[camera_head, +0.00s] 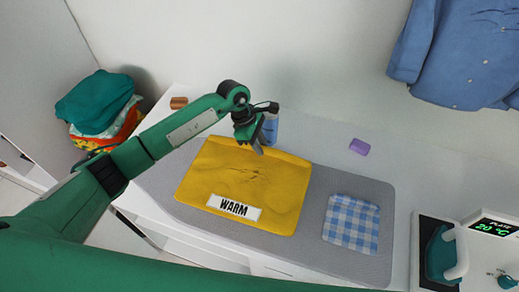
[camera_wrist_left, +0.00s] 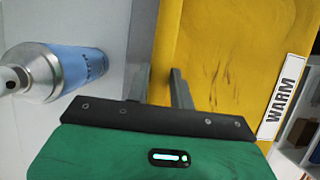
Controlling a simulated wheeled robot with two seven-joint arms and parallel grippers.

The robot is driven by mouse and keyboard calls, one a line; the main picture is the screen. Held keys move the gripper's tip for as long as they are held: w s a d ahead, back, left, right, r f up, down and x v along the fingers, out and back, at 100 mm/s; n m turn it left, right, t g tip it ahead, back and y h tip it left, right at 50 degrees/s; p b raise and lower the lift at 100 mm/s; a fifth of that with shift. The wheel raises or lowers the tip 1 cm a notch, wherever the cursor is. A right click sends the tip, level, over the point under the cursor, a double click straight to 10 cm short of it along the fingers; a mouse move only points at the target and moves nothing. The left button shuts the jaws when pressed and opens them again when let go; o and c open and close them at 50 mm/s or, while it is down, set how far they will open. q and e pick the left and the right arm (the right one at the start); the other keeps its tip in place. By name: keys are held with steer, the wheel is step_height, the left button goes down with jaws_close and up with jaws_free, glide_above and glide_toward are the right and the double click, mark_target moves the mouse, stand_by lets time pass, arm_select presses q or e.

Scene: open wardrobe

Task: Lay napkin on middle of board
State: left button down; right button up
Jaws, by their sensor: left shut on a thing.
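A blue-and-white checked napkin (camera_head: 351,224) lies flat on the right part of the grey ironing board (camera_head: 310,245). A yellow cloth (camera_head: 248,178) with a "WARM" label covers the board's left and middle part. It looks slightly creased near its centre. My left gripper (camera_head: 258,148) is at the far edge of the yellow cloth, away from the napkin. In the left wrist view its fingers (camera_wrist_left: 158,90) stand on either side of the edge of the yellow cloth (camera_wrist_left: 215,50), shut on it. My right gripper is out of view.
A blue bottle (camera_head: 271,130) with a metal top stands beside my left gripper. A purple block (camera_head: 359,146) and a brown block (camera_head: 179,102) lie behind the board. An iron (camera_head: 441,255) stands at right, folded clothes (camera_head: 97,105) at left. A denim shirt (camera_head: 455,55) hangs above.

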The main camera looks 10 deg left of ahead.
arm_select(q)
step_height(320, 180, down, 4)
steer(key=shift+f+p, duration=0.25)
steer(key=shift+p, duration=0.4)
steer(key=shift+f, duration=0.3)
steer(key=c, duration=1.2)
jaws_free()
steer(key=shift+r, duration=0.1)
steer(key=shift+r, duration=0.15)
steer(key=b+v, duration=0.4)
steer(key=v, duration=0.6)
steer(key=shift+a+r+b, duration=0.2)
steer(key=shift+r+b, duration=0.05)
steer(key=shift+b, duration=0.1)
steer(key=shift+a+r, duration=0.2)
steer(key=shift+r, duration=0.4)
